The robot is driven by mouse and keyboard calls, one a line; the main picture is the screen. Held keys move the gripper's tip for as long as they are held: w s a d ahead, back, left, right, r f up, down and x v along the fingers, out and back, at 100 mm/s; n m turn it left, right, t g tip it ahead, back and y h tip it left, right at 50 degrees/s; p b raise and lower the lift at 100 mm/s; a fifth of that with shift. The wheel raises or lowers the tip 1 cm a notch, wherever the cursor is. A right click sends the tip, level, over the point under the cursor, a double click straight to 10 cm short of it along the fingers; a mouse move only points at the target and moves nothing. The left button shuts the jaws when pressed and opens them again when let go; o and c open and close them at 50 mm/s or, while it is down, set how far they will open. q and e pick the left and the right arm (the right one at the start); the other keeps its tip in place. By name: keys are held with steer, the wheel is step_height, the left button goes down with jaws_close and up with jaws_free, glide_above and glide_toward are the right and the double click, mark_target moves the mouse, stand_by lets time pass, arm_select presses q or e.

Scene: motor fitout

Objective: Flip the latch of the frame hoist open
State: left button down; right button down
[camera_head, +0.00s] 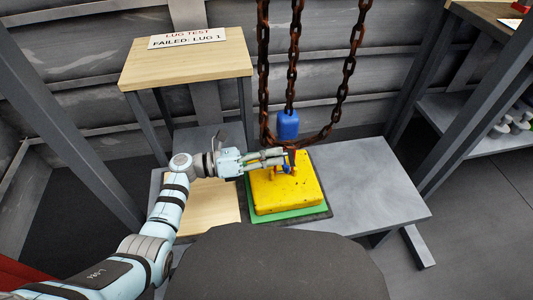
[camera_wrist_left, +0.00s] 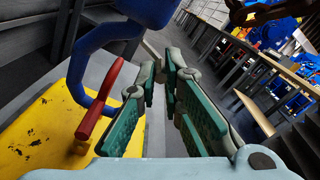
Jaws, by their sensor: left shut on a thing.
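The frame hoist's blue hook block (camera_head: 288,125) hangs on a rusty chain above the yellow motor block (camera_head: 285,190). In the left wrist view the blue hook (camera_wrist_left: 84,62) curves down to the yellow block (camera_wrist_left: 35,125). A red latch bar (camera_wrist_left: 100,105) stands tilted by the hook's tip. My left gripper (camera_head: 283,159) reaches in from the left just below the hook block. The exact contact between pads and latch is unclear. My right gripper is out of view.
The yellow block sits on a green mat (camera_head: 262,217) on a grey table (camera_head: 375,190); the table's right side is clear. Rusty chain loops (camera_head: 345,75) hang around the hook. A wooden stand (camera_head: 190,65) with a "LUG TEST FAILED: LUG 1" sign is behind left.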

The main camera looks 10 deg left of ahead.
arm_select(q)
steer(key=shift+s+d+f+n, duration=0.1)
steer(key=shift+s+n, duration=0.05)
steer(key=shift+n, duration=0.15)
steer(key=c, duration=1.7)
jaws_free()
steer(key=shift+d, duration=0.1)
steer(key=shift+a, duration=0.2)
steer(key=v, duration=1.1)
steer(key=shift+s+a, duration=0.15)
steer(key=shift+a, duration=0.2)
